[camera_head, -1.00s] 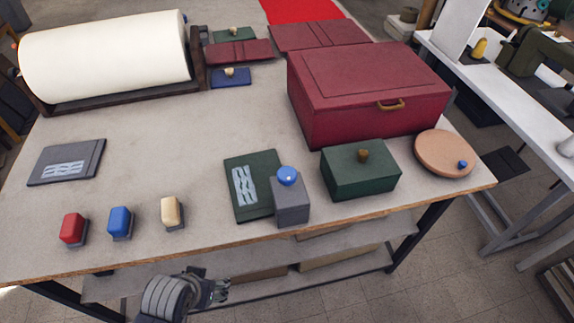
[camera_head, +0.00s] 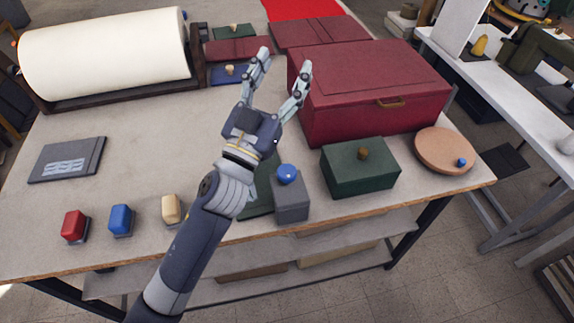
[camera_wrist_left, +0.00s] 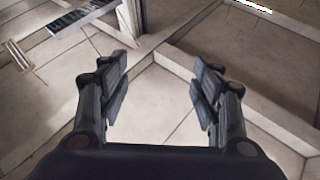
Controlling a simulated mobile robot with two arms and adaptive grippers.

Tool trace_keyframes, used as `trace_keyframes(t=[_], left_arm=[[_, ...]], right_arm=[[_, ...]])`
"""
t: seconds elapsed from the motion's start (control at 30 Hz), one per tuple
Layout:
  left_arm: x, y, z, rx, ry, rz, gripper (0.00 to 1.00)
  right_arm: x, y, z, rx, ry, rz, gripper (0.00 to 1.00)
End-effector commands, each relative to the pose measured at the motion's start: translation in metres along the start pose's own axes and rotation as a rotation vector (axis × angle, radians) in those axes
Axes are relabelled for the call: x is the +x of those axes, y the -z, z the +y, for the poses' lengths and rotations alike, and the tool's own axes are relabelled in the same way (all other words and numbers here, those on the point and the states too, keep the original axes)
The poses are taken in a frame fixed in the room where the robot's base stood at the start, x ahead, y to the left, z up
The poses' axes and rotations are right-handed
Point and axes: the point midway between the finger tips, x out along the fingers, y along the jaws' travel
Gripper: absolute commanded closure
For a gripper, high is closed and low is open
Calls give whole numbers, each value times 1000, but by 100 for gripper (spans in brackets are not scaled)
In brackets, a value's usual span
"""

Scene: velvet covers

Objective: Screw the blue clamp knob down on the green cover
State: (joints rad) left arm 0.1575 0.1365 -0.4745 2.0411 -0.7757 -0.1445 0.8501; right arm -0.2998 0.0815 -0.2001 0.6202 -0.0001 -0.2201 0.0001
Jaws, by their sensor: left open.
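The blue clamp knob (camera_head: 287,174) sits on top of a grey block (camera_head: 291,203) near the front edge of the table. The green cover (camera_head: 263,192) lies flat beside the block; my left arm hides most of it, including its pale wavy patch. My left gripper (camera_head: 284,62) is open and empty, with its fingers pointing toward the back of the table, beyond the knob and left of the big red box. In the left wrist view its two fingers (camera_wrist_left: 161,78) are spread apart with nothing between them. My right gripper is not in view.
A large red box (camera_head: 370,95), a green box (camera_head: 360,170) and a round tan disc (camera_head: 444,151) stand on the right. Red (camera_head: 74,225), blue (camera_head: 121,219) and cream (camera_head: 171,208) blocks line the front left. A white roll (camera_head: 105,55) is behind.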

Motion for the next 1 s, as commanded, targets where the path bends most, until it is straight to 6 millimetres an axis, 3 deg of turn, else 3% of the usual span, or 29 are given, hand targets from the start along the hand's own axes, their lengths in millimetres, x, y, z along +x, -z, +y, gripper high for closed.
trace_keyframes(t=[0.1,0.27,0.4,0.57,0.67,0.77,0.9,1.0], left_arm=[[23,43,60,32,-240,175,41],[22,72,143,89,-607,308,41],[0,65,204,171,-951,314,41],[-34,26,243,302,-1327,181,41],[-53,-8,244,406,-1529,18,41],[-68,-45,225,522,-1688,-205,41],[-78,-86,170,696,-1807,-598,41],[-79,-99,121,807,-1807,-891,41]], right_arm=[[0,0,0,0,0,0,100],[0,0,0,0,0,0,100],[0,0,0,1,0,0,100],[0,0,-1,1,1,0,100],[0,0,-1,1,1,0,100],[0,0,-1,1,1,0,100],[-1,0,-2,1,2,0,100],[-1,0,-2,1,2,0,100]])
